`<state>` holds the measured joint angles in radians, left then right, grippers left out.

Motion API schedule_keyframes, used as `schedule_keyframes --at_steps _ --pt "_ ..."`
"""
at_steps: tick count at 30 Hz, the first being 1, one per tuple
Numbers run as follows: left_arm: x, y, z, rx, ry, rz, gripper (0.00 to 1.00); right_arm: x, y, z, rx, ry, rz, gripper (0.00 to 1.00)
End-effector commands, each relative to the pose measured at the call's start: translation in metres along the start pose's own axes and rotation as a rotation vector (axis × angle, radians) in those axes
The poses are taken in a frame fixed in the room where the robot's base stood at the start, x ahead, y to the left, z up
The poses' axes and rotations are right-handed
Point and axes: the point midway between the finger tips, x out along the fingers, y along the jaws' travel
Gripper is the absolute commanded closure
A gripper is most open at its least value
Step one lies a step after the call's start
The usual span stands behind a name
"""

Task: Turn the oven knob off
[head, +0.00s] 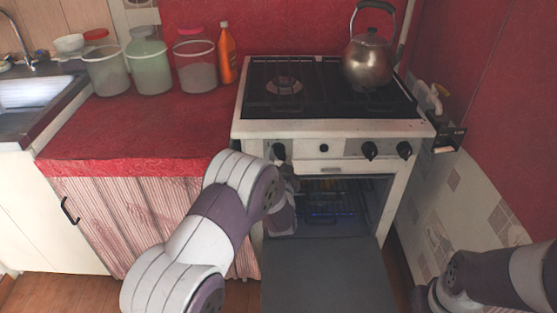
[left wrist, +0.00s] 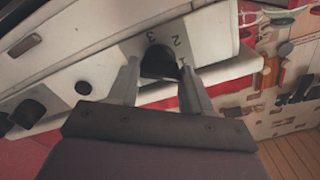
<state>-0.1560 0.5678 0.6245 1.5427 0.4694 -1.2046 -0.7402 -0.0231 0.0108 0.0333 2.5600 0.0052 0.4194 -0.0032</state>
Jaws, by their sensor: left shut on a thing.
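The oven (head: 330,130) is a white stove with black knobs on its front panel. Its leftmost knob (head: 279,151) is the one at my left gripper (head: 284,168). In the left wrist view, the two fingers of my left gripper (left wrist: 160,84) are on either side of this black knob (left wrist: 160,62), shut on it. Numbers such as 2 and 3 are printed on the panel around it. The fingertips are partly hidden by my arm in the head view. My right arm shows at the lower right, but its gripper is not seen.
The oven door (head: 325,270) hangs open below the panel. Two more knobs (head: 369,150) are on the right. A kettle (head: 369,60) stands on the hob. Jars (head: 148,65) and an orange bottle (head: 227,55) stand on the red counter (head: 140,125).

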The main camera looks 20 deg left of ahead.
Motion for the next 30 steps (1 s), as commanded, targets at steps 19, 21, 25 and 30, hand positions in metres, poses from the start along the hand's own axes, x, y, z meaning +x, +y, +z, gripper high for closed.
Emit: schedule_keyframes --at_steps 19,21,25,30 --pt "-0.001 -0.001 -0.001 0.521 -0.002 0.003 0.82 -0.030 0.000 -0.004 0.000 0.000 0.000 1.00" --pt "-0.001 -0.001 -0.001 0.585 -0.002 0.002 0.82 -0.033 0.000 -0.004 0.000 0.000 0.000 1.00" --pt "-0.001 -0.001 -0.001 0.698 -0.001 0.002 0.82 -0.038 0.000 -0.004 0.000 0.000 0.000 1.00" --pt "-0.001 0.000 -0.001 0.826 -0.001 0.002 0.82 -0.044 0.000 -0.005 0.000 0.000 0.000 1.00"
